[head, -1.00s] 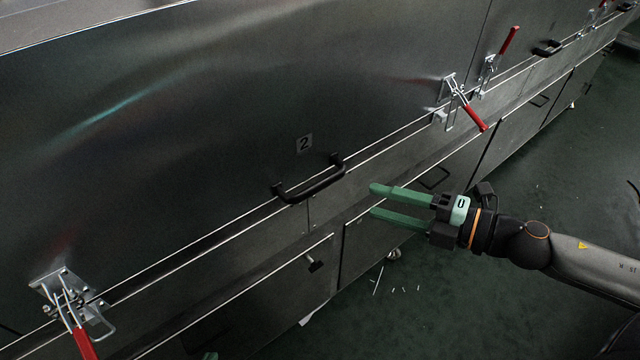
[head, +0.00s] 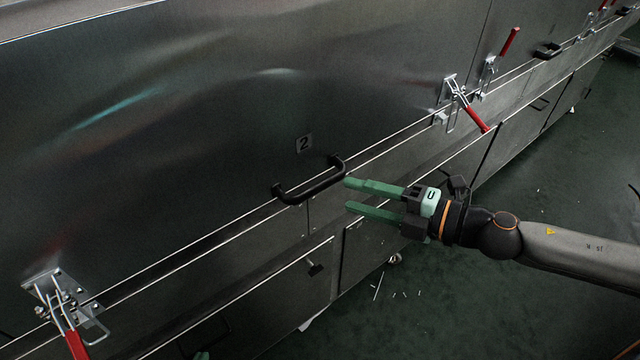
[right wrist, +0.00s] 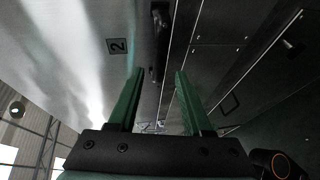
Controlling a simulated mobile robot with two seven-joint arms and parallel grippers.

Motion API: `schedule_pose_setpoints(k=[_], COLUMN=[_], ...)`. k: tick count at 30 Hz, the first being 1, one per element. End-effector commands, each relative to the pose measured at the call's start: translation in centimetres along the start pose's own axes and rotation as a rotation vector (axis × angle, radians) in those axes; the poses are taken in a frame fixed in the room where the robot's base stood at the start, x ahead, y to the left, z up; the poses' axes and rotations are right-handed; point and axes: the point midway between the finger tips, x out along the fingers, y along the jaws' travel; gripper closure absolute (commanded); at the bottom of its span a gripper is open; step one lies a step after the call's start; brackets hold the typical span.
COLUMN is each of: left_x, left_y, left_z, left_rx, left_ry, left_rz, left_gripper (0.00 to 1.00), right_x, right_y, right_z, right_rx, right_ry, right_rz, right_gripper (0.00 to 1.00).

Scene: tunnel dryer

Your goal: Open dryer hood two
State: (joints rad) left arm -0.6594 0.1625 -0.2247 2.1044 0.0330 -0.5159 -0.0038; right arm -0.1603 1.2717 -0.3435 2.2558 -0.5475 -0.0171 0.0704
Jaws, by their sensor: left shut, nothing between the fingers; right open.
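The hood marked 2 (head: 200,120) is a large dark metal panel, down against the lower body. Its black bar handle (head: 312,188) sits below the number plate (head: 304,143); the handle also shows in the right wrist view (right wrist: 158,40). A toggle latch (head: 62,295) at left and another (head: 455,92) at right have red levers pointing down. My right gripper (head: 348,195) is open and empty, its upper fingertip close to the handle's right end; contact cannot be told.
A neighbouring latch (head: 490,68) has its red lever pointing up. Another handle (head: 547,50) and more latches lie farther right. Lower panels (head: 385,235) run beneath the hoods. The green floor (head: 450,310) at lower right is mostly clear.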

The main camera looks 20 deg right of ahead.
Motion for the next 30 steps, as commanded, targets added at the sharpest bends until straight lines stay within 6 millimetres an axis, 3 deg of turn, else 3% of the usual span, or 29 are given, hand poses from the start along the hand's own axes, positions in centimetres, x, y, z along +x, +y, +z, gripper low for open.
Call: schedule_pose_setpoints(k=[16, 30], left_x=[-0.9, -1.1], left_y=[1.4, 1.3], left_z=[1.4, -0.2], left_rx=[-0.04, -0.035], left_ry=[-0.089, -0.071], left_rz=[0.024, 0.022], left_gripper=[1.0, 1.0], right_x=[3.3, 7.4], right_y=[0.4, 0.1], right_z=[0.1, 0.0], right_rx=[-0.003, -0.001], right_ry=[-0.002, -0.001], right_rz=[0.002, 0.0], right_gripper=[0.5, 0.5])
